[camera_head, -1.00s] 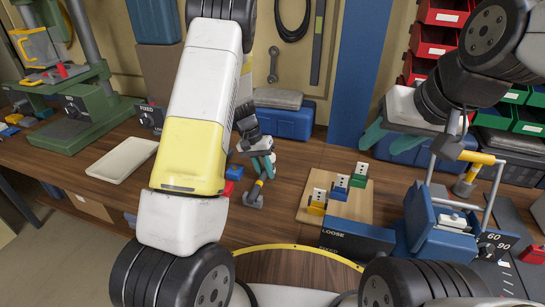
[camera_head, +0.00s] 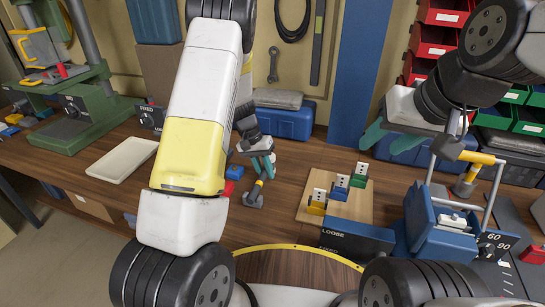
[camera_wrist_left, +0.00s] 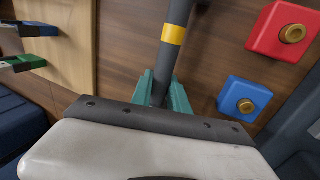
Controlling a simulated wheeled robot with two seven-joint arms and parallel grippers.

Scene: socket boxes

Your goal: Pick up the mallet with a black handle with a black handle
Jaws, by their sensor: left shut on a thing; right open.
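A small mallet with a dark grey head (camera_head: 253,198) and a dark handle with a yellow band is at my left gripper (camera_head: 264,163) in the head view. In the left wrist view the dark handle (camera_wrist_left: 175,50) with its yellow band runs between the teal fingers of my left gripper (camera_wrist_left: 164,92), which are shut on it. From these views I cannot tell whether the head touches the table. My right gripper (camera_head: 402,143) is open and empty, above the back right of the table.
Blue (camera_wrist_left: 244,98) and red (camera_wrist_left: 284,32) blocks lie beside the mallet. A wooden board (camera_head: 340,213) with yellow, blue and green socket pieces is to its right. A blue box labelled LOOSE (camera_head: 357,241) stands in front.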

